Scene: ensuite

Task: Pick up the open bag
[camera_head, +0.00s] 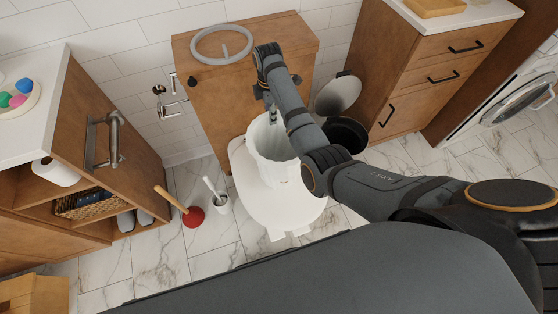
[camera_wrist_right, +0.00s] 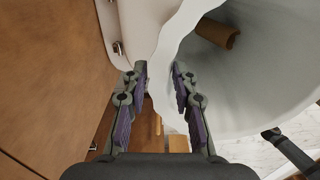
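The open bag (camera_head: 268,142) is white with a wavy rim and stands upright on the white toilet (camera_head: 288,208). My right gripper (camera_head: 272,112) reaches down to the far side of its rim. In the right wrist view, the bag (camera_wrist_right: 250,85) fills the right side, and a brown cardboard tube (camera_wrist_right: 218,33) lies inside. The fingers of my right gripper (camera_wrist_right: 160,72) are apart, with the bag's thin rim passing between them. I see no finger clearly pressed on it. My left gripper is not in view.
A wooden cabinet (camera_head: 228,98) with a grey ring (camera_head: 222,44) on top stands behind the toilet. A dark bin (camera_head: 346,134) with its lid raised is to the right. A plunger (camera_head: 193,216) and toilet brush (camera_head: 222,203) stand on the left floor.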

